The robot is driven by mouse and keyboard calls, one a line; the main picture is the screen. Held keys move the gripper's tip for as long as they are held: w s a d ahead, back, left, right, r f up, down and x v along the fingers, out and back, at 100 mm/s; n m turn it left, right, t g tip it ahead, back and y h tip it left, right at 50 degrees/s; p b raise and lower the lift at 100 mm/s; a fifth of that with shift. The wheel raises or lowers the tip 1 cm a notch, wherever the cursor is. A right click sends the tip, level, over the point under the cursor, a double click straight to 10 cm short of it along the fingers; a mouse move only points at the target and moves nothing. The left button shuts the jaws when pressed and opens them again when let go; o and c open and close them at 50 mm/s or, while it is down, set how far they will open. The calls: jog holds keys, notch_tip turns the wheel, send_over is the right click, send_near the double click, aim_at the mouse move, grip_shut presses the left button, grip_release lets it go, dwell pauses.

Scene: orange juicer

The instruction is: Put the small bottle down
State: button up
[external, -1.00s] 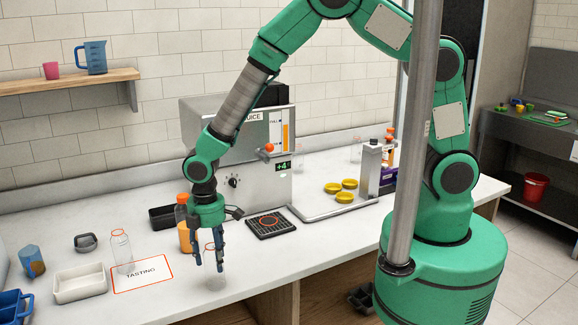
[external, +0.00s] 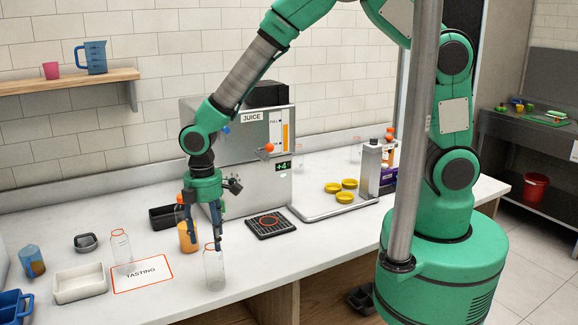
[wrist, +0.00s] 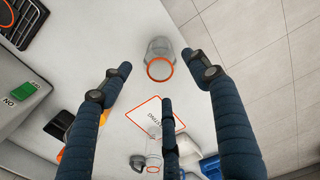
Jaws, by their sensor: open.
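A small clear bottle (external: 214,270) with an orange ring at its mouth stands upright on the white counter, near the front edge. It also shows in the wrist view (wrist: 159,50), seen from above with its orange rim towards me. My gripper (external: 207,240) is just above it, pointing down, with the fingertips near the bottle's mouth. In the wrist view my gripper's (wrist: 160,84) three dark fingers are spread wide and nothing is held. I see gaps between the fingers and the bottle there.
A bottle of orange juice (external: 188,238) stands behind my gripper. The juice machine (external: 258,185) and a black drip grate (external: 284,231) are to the right. A white tray (external: 68,297) is at left.

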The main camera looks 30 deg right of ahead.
jog(key=shift+r, duration=2.5)
